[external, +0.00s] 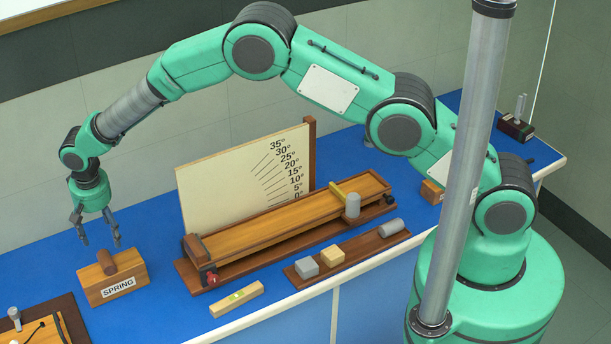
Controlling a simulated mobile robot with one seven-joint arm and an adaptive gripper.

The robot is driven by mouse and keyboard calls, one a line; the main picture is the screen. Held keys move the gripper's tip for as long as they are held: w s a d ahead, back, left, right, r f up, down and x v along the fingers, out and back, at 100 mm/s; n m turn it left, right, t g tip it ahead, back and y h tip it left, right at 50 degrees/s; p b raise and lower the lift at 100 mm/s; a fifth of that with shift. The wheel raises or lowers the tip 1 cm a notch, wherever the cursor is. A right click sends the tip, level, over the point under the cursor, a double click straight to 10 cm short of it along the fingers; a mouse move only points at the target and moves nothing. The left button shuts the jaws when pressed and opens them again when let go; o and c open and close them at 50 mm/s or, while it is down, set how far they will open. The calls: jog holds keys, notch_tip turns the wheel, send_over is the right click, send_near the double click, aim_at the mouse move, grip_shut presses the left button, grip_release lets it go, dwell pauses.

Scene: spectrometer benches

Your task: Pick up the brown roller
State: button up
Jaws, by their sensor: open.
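A wooden ramp (290,232) with an angle board (225,185) stands right of the block. A spirit level (237,299) lies in front, and a dark strip (357,257) carries small blocks. A dark board (70,318) is at the lower left.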

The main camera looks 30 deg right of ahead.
send_over(100, 260)
jog(key=f, duration=0.4)
jog(key=shift+s+d+f+p, duration=0.25)
jog(key=shift+f+p, duration=0.05)
jog(key=shift+f, duration=0.1)
jog(key=shift+f, duration=0.1)
jog(key=shift+w+a+f+p, duration=0.15)
jog(key=shift+f+p, duration=0.15)
jog(key=shift+f, duration=0.4)
jog(key=shift+s+a+f+p, duration=0.1)
jog(key=shift+f+p, duration=0.15)
jog(key=shift+f, duration=0.45)
jog(key=shift+w+f, duration=0.15)
jog(key=shift+f, duration=0.95)
jog(key=shift+c, duration=0.3)
jog(key=c, duration=1.3)
